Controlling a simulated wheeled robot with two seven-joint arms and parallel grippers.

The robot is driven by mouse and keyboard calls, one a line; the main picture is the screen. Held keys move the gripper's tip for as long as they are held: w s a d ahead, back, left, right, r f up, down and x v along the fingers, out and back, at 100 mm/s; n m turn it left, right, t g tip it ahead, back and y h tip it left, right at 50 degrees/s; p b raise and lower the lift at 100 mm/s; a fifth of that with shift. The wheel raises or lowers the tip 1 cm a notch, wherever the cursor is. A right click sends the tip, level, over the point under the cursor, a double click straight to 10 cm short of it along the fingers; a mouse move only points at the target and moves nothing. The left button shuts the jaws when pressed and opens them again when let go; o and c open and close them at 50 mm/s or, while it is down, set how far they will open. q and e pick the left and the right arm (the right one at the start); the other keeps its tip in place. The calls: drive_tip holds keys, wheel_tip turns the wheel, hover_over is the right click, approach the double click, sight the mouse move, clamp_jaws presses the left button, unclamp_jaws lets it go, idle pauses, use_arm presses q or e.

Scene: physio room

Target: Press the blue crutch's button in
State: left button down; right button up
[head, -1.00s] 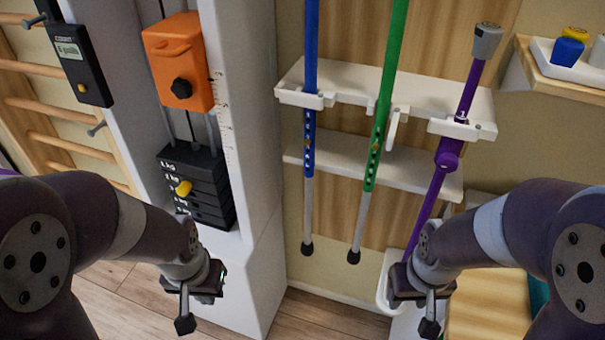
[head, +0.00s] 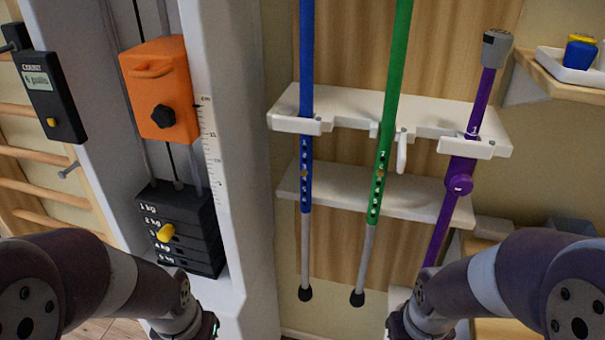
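The blue crutch (head: 306,70) hangs upright in the left slot of a white rack (head: 345,105). Its lower blue tube has a column of numbered holes, with a small brass-coloured button (head: 304,173) showing among them. Below it a grey inner tube ends in a black rubber tip. My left arm comes in at the lower left and my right arm at the lower right. Both grippers are below the bottom edge of the picture, so their fingers are hidden. Neither arm touches the crutch.
A green crutch (head: 393,80) and a purple cane (head: 487,95) hang to the right in the same rack. A lower white shelf (head: 345,190) runs behind them. A weight column with an orange block (head: 160,90) stands left. Space before the blue crutch is free.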

clamp_jaws()
idle(1.4)
